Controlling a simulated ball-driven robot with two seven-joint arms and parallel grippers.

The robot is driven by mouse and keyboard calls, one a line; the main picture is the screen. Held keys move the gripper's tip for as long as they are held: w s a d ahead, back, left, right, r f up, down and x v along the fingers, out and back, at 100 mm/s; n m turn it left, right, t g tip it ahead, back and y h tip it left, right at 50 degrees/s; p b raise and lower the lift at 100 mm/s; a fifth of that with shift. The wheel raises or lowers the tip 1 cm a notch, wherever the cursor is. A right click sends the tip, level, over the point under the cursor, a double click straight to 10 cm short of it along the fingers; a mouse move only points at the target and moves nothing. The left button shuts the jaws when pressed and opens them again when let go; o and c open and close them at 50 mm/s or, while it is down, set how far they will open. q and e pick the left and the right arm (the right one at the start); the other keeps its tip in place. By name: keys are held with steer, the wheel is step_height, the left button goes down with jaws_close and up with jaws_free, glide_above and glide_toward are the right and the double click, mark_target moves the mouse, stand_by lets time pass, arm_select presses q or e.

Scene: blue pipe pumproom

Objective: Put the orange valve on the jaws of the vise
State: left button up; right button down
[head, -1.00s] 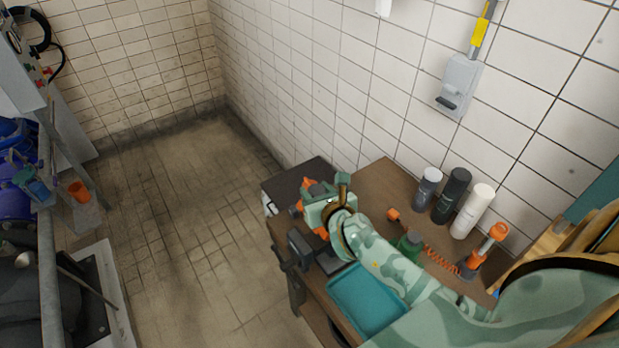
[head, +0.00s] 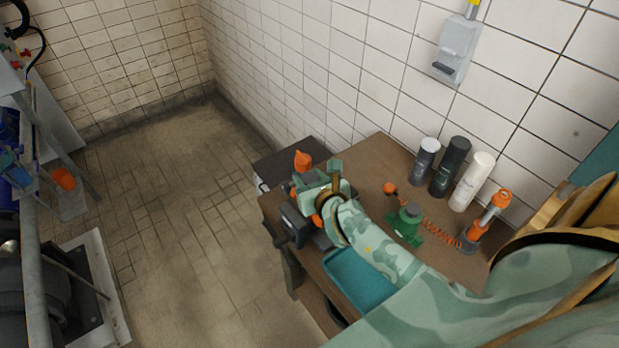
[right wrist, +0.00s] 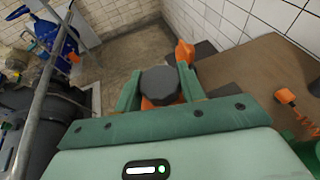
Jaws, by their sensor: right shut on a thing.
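The orange valve (right wrist: 160,88), with a dark grey round knob on top, sits between the fingers of my right gripper (right wrist: 158,92) in the right wrist view. In the head view my right gripper (head: 316,192) is shut on it, over the table's far left corner. The gripper hides most of the valve there; a bit of orange shows beside it. The dark grey vise (head: 293,222) stands at the table's left edge, just below and beside the gripper. The jaws are partly hidden, and I cannot tell whether the valve touches them. My left gripper is not in view.
An orange object (head: 303,160) stands just beyond the gripper, near a dark cabinet (head: 285,163). A teal tray (head: 350,281), a green object (head: 407,224), an orange coil (head: 437,231) and three bottles (head: 450,167) are on the wooden table. A tiled wall borders it.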

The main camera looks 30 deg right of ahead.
steer(key=shift+f+b, duration=0.45)
steer(key=shift+b, duration=0.05)
stand_by(0.3)
steer(key=c, duration=0.8)
jaws_free()
steer(key=shift+o, duration=0.2)
steer(key=shift+f, duration=0.15)
steer(key=b+v, duration=0.1)
steer(key=v, duration=1.5)
steer(key=shift+s, duration=0.2)
